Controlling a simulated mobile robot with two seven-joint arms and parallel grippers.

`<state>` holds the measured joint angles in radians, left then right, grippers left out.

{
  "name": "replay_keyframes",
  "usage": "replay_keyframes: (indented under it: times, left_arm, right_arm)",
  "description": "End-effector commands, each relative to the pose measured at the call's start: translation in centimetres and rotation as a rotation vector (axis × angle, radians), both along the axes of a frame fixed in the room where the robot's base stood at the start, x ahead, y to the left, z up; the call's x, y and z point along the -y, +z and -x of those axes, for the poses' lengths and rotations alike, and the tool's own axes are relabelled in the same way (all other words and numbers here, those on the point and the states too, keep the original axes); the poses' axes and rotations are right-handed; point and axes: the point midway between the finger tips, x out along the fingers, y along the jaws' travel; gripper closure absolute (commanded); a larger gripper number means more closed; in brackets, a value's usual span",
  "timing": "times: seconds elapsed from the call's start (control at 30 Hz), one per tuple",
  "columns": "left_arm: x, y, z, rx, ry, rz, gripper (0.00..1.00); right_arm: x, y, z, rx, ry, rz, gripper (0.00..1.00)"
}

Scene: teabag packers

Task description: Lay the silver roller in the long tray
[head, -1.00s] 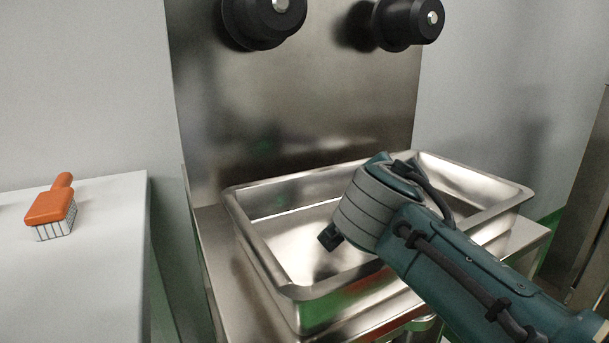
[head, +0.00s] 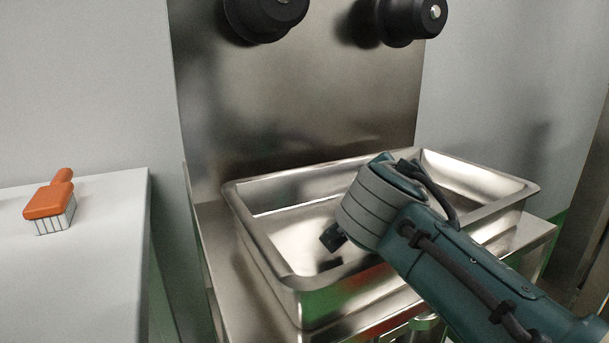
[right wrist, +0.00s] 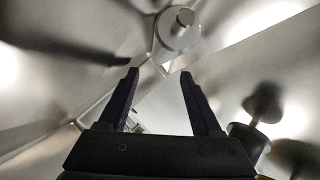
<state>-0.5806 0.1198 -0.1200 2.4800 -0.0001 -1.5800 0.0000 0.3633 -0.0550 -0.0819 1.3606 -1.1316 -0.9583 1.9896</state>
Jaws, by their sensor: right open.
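The long tray (head: 268,262) is a deep steel pan on a metal stand below the back panel. My right arm reaches over it from the right. A dark tip of my right gripper shows over the tray's inside; the arm covers the rest. In the right wrist view my right gripper (right wrist: 160,74) is open, with nothing between its fingers. A short silver cylinder with a small end stub, which looks like the silver roller (right wrist: 172,38), is beyond the fingertips, seen end-on, apparently inside the tray. It is hidden in the head view. My left gripper is not in view.
Two black rollers (head: 263,18) (head: 406,20) stick out from the steel back panel (head: 300,95) above the tray. An orange brush (head: 50,203) lies on the white counter (head: 80,285) at left. A gap separates counter and stand.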

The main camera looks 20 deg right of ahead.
Motion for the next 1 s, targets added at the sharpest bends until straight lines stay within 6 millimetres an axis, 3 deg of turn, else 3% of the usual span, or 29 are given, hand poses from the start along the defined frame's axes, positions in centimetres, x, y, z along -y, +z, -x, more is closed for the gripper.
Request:
replay_keyframes:
  times: [0.17,0.3,0.37,0.7,1.0]
  left_arm:
    - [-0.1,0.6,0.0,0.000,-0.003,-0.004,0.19]
    - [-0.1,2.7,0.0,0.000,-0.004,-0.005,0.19]
    - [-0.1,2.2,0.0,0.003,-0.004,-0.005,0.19]
    - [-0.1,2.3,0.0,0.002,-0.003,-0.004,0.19]
    - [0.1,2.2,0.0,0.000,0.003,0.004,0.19]
  right_arm:
    - [0.0,0.5,0.0,-0.001,0.000,0.001,0.34]
    - [0.0,2.0,0.0,-0.001,0.001,0.001,0.34]
    - [-0.9,1.5,0.8,0.000,0.002,-0.004,0.34]
    - [-4.6,2.9,4.7,-0.001,0.000,-0.002,0.34]
    - [-5.1,3.2,5.2,0.000,0.000,0.000,0.34]
